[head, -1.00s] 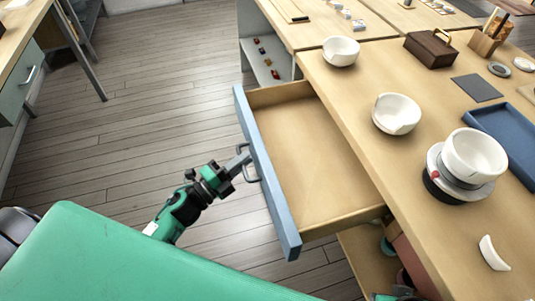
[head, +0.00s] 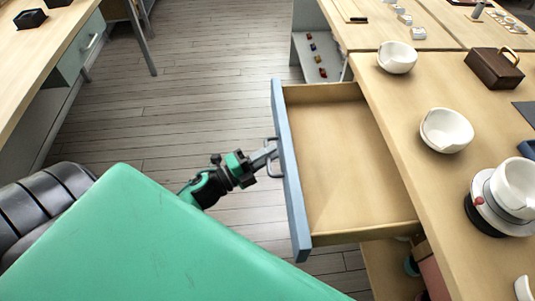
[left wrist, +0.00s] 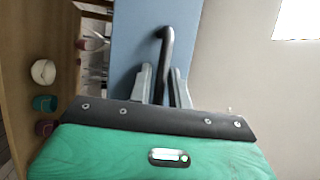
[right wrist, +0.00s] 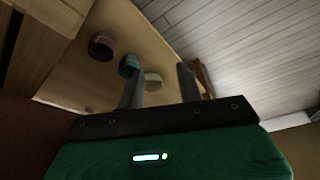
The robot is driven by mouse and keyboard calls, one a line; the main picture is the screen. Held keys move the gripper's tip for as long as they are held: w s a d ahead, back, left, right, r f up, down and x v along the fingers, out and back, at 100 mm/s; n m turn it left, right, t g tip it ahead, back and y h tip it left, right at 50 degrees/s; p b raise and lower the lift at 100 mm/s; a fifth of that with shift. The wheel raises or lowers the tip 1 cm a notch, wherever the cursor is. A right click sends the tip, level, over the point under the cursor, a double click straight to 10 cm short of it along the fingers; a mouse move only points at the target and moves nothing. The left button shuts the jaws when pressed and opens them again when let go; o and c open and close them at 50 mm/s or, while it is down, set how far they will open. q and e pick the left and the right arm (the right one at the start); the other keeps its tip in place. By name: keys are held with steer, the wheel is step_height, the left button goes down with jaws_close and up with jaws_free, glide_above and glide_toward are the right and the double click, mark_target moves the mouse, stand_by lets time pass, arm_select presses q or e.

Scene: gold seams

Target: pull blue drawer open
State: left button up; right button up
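The blue drawer (head: 291,172) stands well out from the wooden worktable, and its wooden inside (head: 350,160) is empty. Its grey handle (head: 272,170) is on the front face. My left gripper (head: 268,152) is at this handle. In the left wrist view the dark handle (left wrist: 165,55) runs between the two close-set fingers (left wrist: 162,88) against the blue front (left wrist: 130,45). My right gripper (right wrist: 160,85) shows only in the right wrist view, with its fingers apart and nothing between them held.
White bowls (head: 446,130) and a brown box (head: 494,68) stand on the worktable (head: 400,100). A lower shelf (head: 390,270) under the drawer holds small cups (right wrist: 129,66). Another bench (head: 40,60) is at the left. Bare floor (head: 190,100) lies between.

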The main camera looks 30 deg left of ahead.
arm_select(q)
steer(key=v, duration=1.4)
steer(key=shift+b, duration=0.3)
arm_select(e)
steer(key=shift+w+a+t, duration=0.3)
steer(key=shift+w+a, duration=0.05)
steer(key=shift+a, duration=0.05)
arm_select(q)
steer(key=shift+w+r, duration=0.1)
steer(key=shift+w, duration=0.05)
arm_select(e)
steer(key=shift+w+r, duration=0.1)
steer(key=shift+w, duration=0.1)
